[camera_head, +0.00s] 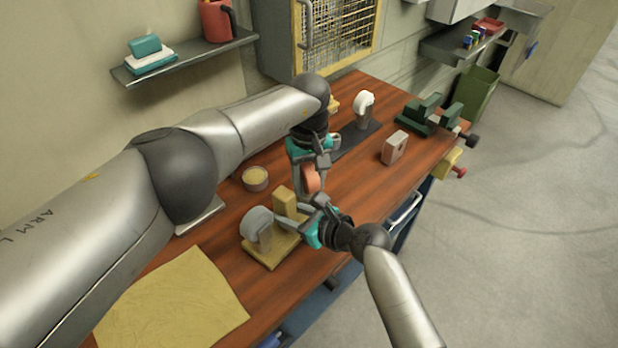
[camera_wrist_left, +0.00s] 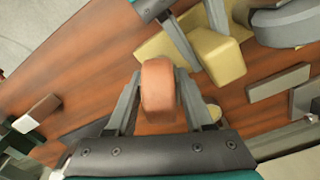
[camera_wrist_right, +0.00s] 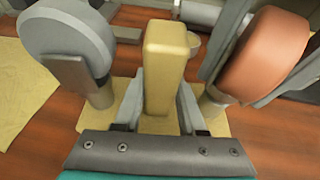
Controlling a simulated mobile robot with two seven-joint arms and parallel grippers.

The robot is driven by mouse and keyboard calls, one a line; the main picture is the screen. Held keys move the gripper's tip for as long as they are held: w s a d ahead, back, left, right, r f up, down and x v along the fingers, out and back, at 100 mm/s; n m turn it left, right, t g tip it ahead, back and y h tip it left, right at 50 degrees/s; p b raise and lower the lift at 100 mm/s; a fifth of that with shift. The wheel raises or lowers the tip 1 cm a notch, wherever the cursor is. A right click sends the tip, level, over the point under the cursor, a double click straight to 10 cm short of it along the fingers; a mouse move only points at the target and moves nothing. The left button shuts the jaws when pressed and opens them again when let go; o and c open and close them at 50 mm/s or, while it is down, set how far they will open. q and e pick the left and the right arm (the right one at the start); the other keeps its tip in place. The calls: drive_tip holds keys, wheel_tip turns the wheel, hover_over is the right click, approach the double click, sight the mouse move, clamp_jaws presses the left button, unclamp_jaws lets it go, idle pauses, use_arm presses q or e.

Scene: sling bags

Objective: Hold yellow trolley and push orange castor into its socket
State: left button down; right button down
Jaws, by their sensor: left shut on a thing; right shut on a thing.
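The yellow trolley (camera_head: 268,253) stands on the wooden bench, with a grey castor (camera_head: 257,224) upright at one end. My right gripper (camera_wrist_right: 160,110) is shut on the trolley's yellow post (camera_wrist_right: 163,60). My left gripper (camera_wrist_left: 160,80) is shut on the orange castor (camera_wrist_left: 159,92). In the right wrist view the orange castor (camera_wrist_right: 265,58) is tilted, beside the post on the side opposite the grey castor (camera_wrist_right: 65,50). It is over or close to that end of the trolley. The gripper's fingers hide its lower part, and I cannot tell whether it touches the socket.
A yellow cloth (camera_head: 172,305) lies at the near left of the bench. A round tub (camera_head: 255,179) stands behind the trolley. A grey block (camera_head: 395,148), a dark mat (camera_head: 358,138) with a white-wheeled castor (camera_head: 364,105), and a green vise (camera_head: 420,115) stand farther right.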

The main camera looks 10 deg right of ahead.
use_arm(q)
drive_tip(key=shift+f, duration=0.45)
drive_tip(key=shift+c, duration=1)
unclamp_jaws()
wheel_tip(320, 180, up, 12)
use_arm(e)
drive_tip(key=shift+c, duration=2)
unclamp_jaws()
